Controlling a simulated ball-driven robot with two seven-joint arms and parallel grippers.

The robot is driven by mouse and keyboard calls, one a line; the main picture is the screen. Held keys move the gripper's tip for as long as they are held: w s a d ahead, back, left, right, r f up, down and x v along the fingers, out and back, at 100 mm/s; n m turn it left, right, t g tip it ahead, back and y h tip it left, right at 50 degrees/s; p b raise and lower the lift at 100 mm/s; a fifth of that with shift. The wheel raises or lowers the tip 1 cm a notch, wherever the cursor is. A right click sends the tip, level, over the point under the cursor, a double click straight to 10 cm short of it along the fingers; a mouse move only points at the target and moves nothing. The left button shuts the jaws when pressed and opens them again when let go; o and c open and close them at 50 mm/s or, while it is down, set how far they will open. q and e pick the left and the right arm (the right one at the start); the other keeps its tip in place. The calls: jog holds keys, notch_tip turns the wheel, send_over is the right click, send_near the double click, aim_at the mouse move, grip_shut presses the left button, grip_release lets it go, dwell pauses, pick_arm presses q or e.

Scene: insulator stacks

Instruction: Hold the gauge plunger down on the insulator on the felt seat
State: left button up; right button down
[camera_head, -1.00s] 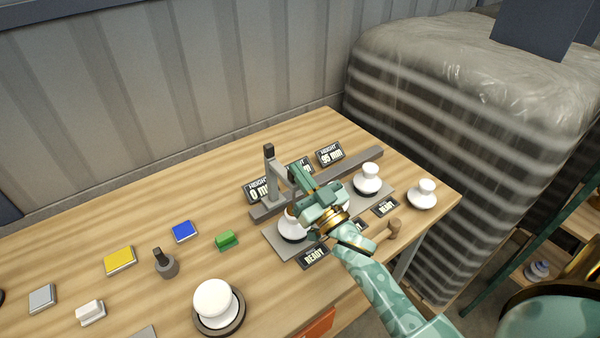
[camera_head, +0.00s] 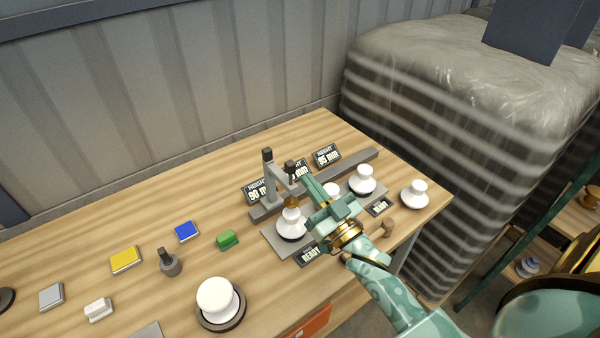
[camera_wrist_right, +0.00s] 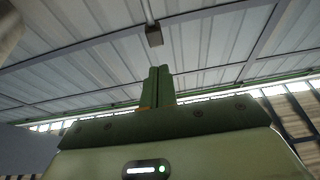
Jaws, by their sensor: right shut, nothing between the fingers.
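The gauge post (camera_head: 268,180) is grey and stands behind the felt seats. Its dark-topped plunger (camera_head: 290,168) stands over a white insulator (camera_head: 291,225), and a brass-coloured piece (camera_head: 291,202) is at the insulator's top; contact is too small to confirm. The left height display (camera_head: 257,191) appears to read 90 mm. My right gripper (camera_head: 306,181) is shut and empty, just right of the plunger knob. Its closed fingers also show in the right wrist view (camera_wrist_right: 160,75), with a dark block on a rod (camera_wrist_right: 154,36) beyond them. The felt under the insulator is mostly hidden. My left gripper is out of view.
More white insulators stand at right (camera_head: 363,181), on the table's right end (camera_head: 415,195), and on a dark round base (camera_head: 217,298) in front. A brown knob-ended object (camera_head: 388,227) lies near the right edge. Coloured blocks, such as green (camera_head: 227,239), lie left.

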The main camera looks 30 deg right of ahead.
jog(key=v, duration=0.4)
jog(key=shift+s, duration=0.15)
dwell(0.4)
